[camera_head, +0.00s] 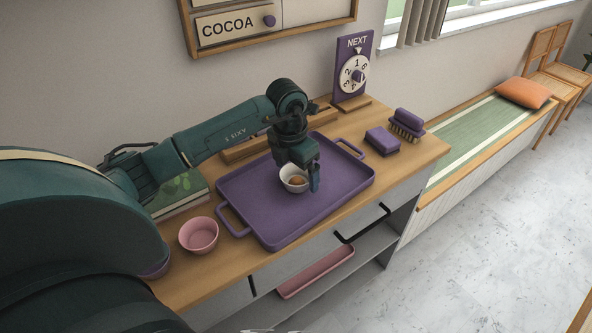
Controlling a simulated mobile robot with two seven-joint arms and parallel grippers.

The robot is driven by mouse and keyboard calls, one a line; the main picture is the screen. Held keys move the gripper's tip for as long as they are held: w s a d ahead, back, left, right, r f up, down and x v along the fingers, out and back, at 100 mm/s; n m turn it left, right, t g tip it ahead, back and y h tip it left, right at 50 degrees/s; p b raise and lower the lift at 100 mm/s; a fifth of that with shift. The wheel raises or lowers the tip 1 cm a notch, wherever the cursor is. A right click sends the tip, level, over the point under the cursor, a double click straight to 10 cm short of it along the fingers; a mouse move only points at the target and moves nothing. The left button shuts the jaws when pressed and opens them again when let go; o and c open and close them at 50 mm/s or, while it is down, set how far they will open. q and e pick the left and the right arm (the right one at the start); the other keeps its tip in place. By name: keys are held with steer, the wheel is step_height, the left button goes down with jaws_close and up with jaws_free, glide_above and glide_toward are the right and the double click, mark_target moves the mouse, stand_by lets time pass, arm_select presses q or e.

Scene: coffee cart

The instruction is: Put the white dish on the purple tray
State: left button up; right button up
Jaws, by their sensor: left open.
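The purple tray (270,213) lies on the wooden cart top, with a handle at each end. The small white dish (290,186) is over the tray's middle and holds a brownish round item (297,181). It looks upright and appears to rest on the tray, though its underside contact is hard to see. My left gripper (305,182) points down right at the dish, with one finger by its right side. The jaws are open; the other finger is hidden behind the gripper and dish. My right gripper does not show.
A pink bowl (198,235) stands left of the tray. A purple block (382,141) and a purple brush (407,125) lie to the right. A purple dial sign (354,68) stands at the back. A pink tray (316,271) sits on the lower shelf. The cart's front right corner is clear.

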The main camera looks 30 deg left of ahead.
arm_select(q)
step_height(320, 180, up, 11)
steer(key=s+b, duration=0.1)
steer(key=shift+s+a+r, duration=0.15)
steer(key=shift+s+r, duration=0.05)
steer(key=shift+f, duration=0.1)
stand_by(0.4)
